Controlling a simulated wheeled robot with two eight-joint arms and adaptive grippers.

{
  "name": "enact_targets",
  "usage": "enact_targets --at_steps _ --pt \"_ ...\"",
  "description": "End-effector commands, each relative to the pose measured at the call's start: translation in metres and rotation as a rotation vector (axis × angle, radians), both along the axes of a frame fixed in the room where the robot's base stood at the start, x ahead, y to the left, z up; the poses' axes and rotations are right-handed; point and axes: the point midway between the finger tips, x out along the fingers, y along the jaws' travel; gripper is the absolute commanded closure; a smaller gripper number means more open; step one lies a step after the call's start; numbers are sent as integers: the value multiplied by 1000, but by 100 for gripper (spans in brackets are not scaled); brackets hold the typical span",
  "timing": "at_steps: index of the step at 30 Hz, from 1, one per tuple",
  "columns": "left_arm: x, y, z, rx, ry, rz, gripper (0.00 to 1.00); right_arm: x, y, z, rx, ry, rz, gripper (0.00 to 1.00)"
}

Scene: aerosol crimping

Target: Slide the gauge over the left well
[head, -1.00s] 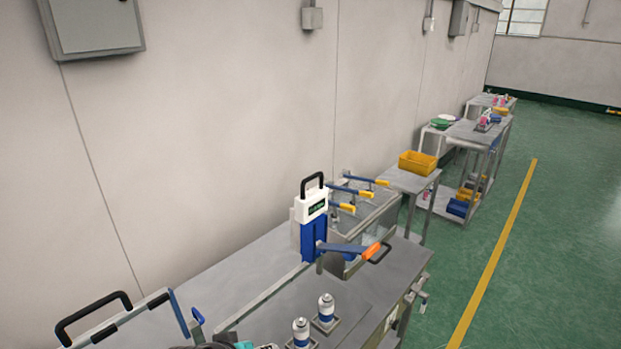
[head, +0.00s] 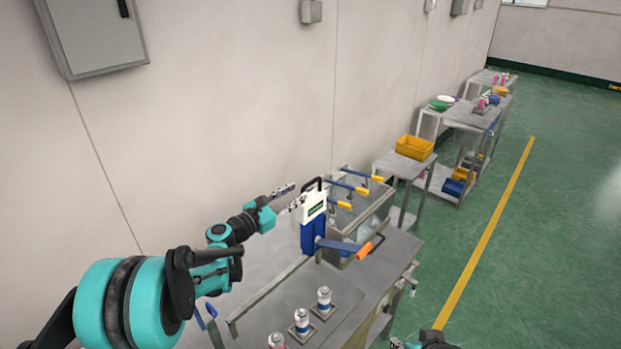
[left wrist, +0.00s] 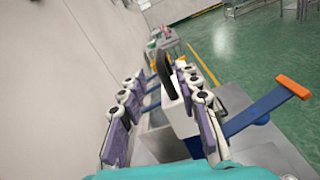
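The device I take as the gauge (head: 313,222) has a white head, a blue body, a black loop handle (head: 313,184) and a blue side lever with an orange grip. My left gripper (head: 297,194) is open just left of the handle in the head view. In the left wrist view, the black handle (left wrist: 164,70) shows between its spread fingers; contact cannot be told. My right gripper (head: 418,343) is only partly in view at the bottom edge. Which holder is the left well cannot be told.
A clear bin with blue-and-yellow levers (head: 352,187) is behind the gauge. A side table carries a yellow bin (head: 414,147). The wall runs along the left.

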Motion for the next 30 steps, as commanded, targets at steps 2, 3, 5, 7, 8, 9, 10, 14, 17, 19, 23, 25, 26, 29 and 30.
enact_targets --at_steps 2,3,5,7,8,9,10,14,17,19,23,25,26,29,30 --pt "6 -5 0 -6 2 -2 68 0 0 0 0 0 0 60" --pt "10 -8 0 -6 2 -3 68 0 0 0 0 0 0 60" --pt "18 -15 0 -5 1 -4 68 0 0 0 0 0 0 60" --pt "27 -23 -1 -4 1 -3 68 0 0 1 0 0 0 60" --pt "32 -26 0 -4 1 -3 68 0 0 1 0 0 0 60" --pt "37 -30 0 -3 1 -3 68 0 0 1 0 0 0 60" --pt "40 -33 0 -3 1 -3 68 0 0 1 0 0 0 60" --pt "53 -42 0 -2 1 -2 68 0 0 2 0 0 0 60" --pt "58 -46 0 -2 1 -1 68 0 0 2 0 0 0 60" --pt "60 -48 0 -2 1 -1 68 0 0 2 0 0 0 60" --pt "60 -48 0 -1 0 -1 68 0 0 2 0 0 0 60" --pt "60 -48 0 -1 0 -1 68 0 0 2 0 0 0 60" --pt "60 -48 0 -1 0 -1 70 0 0 2 0 0 0 60" --pt "60 -47 0 -1 0 -1 96 0 0 2 0 0 0 60" --pt "60 -47 0 -1 0 -1 100 0 0 2 0 0 0 60"
